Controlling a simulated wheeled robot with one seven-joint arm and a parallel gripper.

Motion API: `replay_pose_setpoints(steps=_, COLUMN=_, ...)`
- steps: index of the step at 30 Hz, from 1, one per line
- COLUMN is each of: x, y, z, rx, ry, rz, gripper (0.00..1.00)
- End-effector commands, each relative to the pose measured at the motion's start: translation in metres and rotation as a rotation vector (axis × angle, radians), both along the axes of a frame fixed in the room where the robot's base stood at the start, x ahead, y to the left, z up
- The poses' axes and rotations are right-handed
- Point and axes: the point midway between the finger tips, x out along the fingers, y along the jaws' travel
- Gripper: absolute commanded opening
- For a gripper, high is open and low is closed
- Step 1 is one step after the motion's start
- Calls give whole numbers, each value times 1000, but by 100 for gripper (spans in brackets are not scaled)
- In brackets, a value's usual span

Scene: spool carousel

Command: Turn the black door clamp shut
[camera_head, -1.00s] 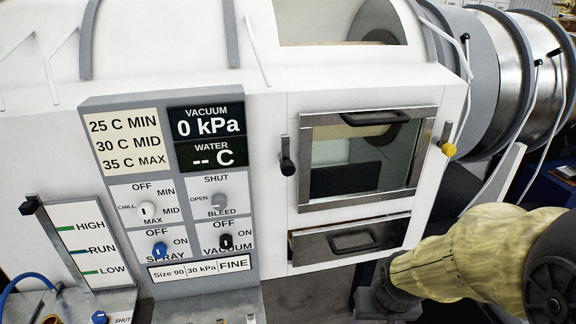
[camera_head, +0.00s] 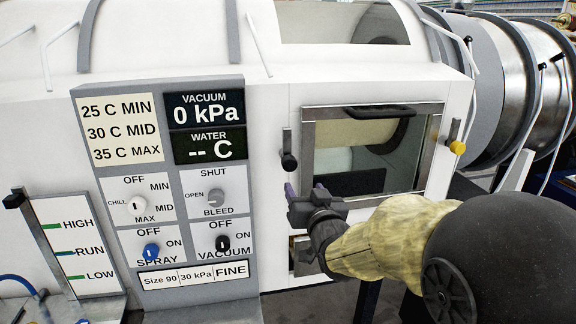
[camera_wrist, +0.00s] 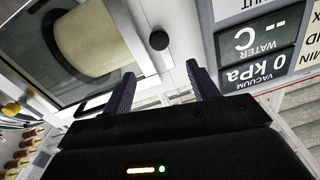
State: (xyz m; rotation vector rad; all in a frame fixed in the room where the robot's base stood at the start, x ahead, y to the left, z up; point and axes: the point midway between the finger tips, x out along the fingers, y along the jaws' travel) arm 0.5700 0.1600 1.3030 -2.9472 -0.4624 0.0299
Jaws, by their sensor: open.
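The black door clamp (camera_head: 289,161) is a dark knob on a grey bar at the left edge of the windowed door (camera_head: 424,150). It hangs pointing down in the head view. In the wrist view the black knob (camera_wrist: 158,40) lies just beyond the fingertips, between them and slightly left of the middle. My gripper (camera_head: 304,190) is open and empty, in front of the machine, just below and right of the clamp in the head view. Its two purple fingers (camera_wrist: 160,80) are spread apart and do not visibly touch the knob. The door lies flat in its frame.
A yellow clamp (camera_head: 457,147) sits at the door's right edge. The door has a dark handle (camera_head: 373,112) at its top. A drawer below is partly hidden by my arm. The control panel (camera_head: 253,190) with knobs and displays is close on the left.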

Motion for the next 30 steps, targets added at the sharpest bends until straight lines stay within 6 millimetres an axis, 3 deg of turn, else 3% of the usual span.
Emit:
replay_pose_setpoints(steps=11, x=8, y=2, z=1, rx=-3, ry=5, rz=-1, gripper=59)
replay_pose_setpoints(steps=30, x=94, y=29, z=2, rx=-5, ry=6, rz=-1, gripper=59)
